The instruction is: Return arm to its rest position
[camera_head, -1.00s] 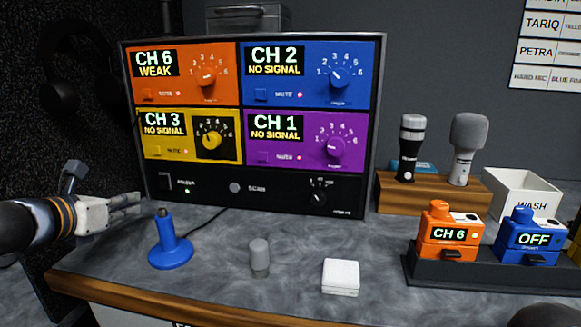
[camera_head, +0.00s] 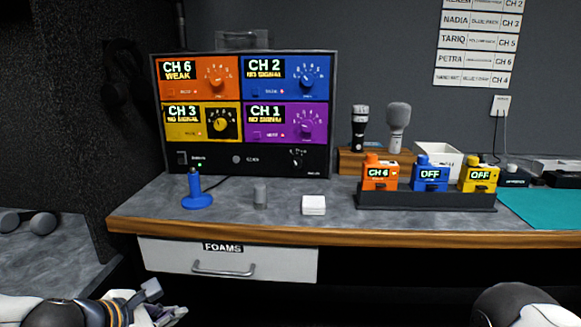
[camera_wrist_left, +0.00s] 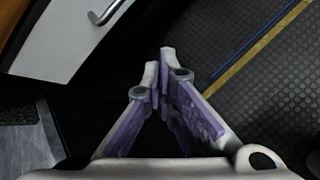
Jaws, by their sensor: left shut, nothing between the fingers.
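My left gripper (camera_head: 168,316) is low at the bottom left of the head view, in front of and below the counter edge. In the left wrist view, its two fingers (camera_wrist_left: 160,75) are closed together at the tips with nothing between them. It is clear of the desk and hangs above the dark patterned floor (camera_wrist_left: 240,100). My right gripper does not show; only a dark rounded part of my right arm (camera_head: 515,305) is at the bottom right of the head view.
The closed FOAMS drawer (camera_head: 225,262) is below, near my left arm.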

